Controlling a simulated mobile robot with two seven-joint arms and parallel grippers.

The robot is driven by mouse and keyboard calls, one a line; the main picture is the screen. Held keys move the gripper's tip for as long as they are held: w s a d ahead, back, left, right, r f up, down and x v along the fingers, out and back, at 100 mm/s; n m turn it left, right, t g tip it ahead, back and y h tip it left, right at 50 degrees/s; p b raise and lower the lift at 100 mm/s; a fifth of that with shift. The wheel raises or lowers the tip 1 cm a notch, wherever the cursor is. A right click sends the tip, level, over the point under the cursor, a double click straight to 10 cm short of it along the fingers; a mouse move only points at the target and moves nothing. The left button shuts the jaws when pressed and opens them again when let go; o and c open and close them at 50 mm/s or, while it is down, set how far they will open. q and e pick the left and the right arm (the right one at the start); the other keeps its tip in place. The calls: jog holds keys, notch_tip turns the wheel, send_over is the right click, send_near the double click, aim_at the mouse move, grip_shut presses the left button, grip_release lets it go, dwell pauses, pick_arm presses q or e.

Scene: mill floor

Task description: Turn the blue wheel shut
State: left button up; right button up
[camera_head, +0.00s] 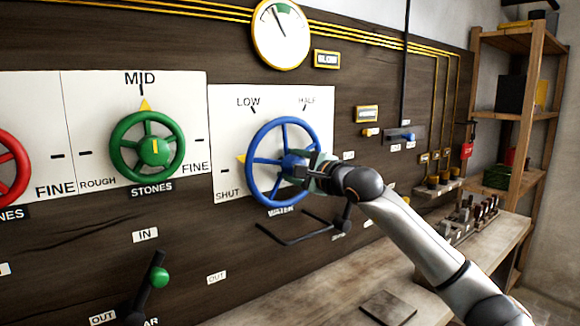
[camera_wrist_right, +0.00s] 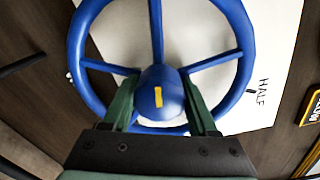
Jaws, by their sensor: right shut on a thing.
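The blue wheel (camera_head: 263,192) is on a white plate (camera_head: 222,120) marked LOW, HALF and SHUT, above a label that seems to read WATER. A yellow pointer (camera_head: 240,159) shows at the wheel's left rim, just above the SHUT tick (camera_head: 225,171). My right gripper (camera_head: 303,168) reaches in from the right and covers part of the hub and right rim. In the right wrist view its green fingers (camera_wrist_right: 160,100) are shut on either side of the blue wheel's hub (camera_wrist_right: 172,108), which bears a yellow mark. My left gripper is not in view.
A green wheel (camera_head: 119,160) marked STONES and a red wheel (camera_head: 7,185) are to the left. A black bar handle (camera_head: 290,240) juts out below the blue wheel. A wooden bench (camera_head: 340,285) runs below the panel.

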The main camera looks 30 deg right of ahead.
jog(key=shift+f+n, duration=0.1)
jog(key=shift+n, duration=1.1)
jog(key=o, duration=1.4)
jog(key=shift+c, duration=0.2)
jog(key=shift+s, duration=0.1)
jog(key=s+b, duration=0.4)
jog(key=s, duration=0.8)
jog(key=shift+s+d+b, duration=0.15)
jog(key=shift+d+b, duration=0.15)
jog(key=shift+d, duration=0.1)
